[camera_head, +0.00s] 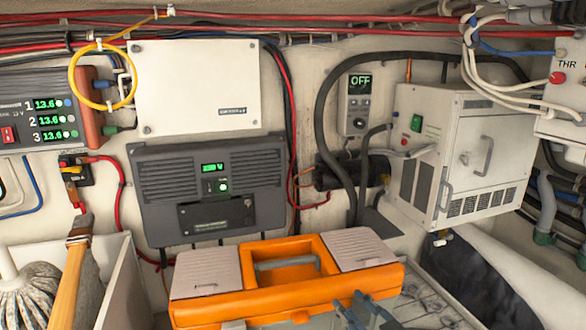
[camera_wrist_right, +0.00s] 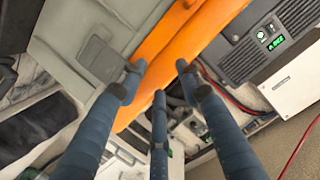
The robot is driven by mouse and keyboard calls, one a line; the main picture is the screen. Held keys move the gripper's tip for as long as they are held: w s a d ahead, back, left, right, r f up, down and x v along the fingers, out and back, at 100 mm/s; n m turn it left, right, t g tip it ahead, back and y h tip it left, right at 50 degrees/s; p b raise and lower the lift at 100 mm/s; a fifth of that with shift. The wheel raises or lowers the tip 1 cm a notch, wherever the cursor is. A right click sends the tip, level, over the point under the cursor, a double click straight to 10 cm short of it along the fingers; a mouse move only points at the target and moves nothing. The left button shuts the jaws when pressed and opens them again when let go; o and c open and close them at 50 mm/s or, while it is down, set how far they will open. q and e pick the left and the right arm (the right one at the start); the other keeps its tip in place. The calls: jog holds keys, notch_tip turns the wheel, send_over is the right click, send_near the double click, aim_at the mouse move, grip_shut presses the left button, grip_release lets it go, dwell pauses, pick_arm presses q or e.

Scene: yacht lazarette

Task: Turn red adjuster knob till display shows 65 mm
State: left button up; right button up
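No display reading in mm shows in either view. A small round red knob or button (camera_head: 557,77) sits on the white box marked "THR" (camera_head: 570,60) at the upper right of the head view; I cannot tell if it is the adjuster knob. My right gripper (camera_head: 366,312) is at the bottom of the head view, in front of the orange toolbox (camera_head: 290,300) and far below that box. In the right wrist view its blue-grey fingers (camera_wrist_right: 160,88) are spread with nothing held, and the toolbox (camera_wrist_right: 160,62) is behind them. My left gripper is out of view.
A dark inverter (camera_head: 215,190) and a white panel (camera_head: 197,88) hang on the wall. A small "OFF" controller (camera_head: 357,105) and a white-grey cabinet (camera_head: 455,150) are to their right. Cables and hoses run between them. A mop and wooden handle (camera_head: 68,280) stand at the left.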

jog(key=s+d+f+n+g+h, duration=0.15)
jog(key=s+d+f+g, duration=0.35)
jog(key=s+f, duration=0.85)
jog(key=s+d+f+n+g+h, duration=0.1)
jog(key=s+d+f+g+h, duration=0.2)
jog(key=s+f+g, duration=0.75)
jog(key=s+f+t+b, duration=0.1)
jog(key=s+f+b, duration=0.2)
jog(key=f, duration=0.8)
jog(key=s+f+t+b, duration=0.1)
jog(key=s+f+b, duration=0.15)
jog(key=f, duration=0.95)
jog(key=s+f+t+b, duration=0.1)
jog(key=s+f+b, duration=0.2)
jog(key=f, duration=0.8)
jog(key=s+d+f+b, duration=0.1)
jog(key=s+f+b, duration=0.1)
jog(key=s+f, duration=0.6)
jog(key=s+d+f+g+b, duration=0.1)
jog(key=s+f+b, duration=0.2)
jog(key=s+f, duration=0.6)
notch_tip(320, 180, down, 4)
jog(key=shift+d+f+b, duration=0.25)
jog(key=shift+d+b, duration=0.1)
jog(key=shift+d, duration=0.05)
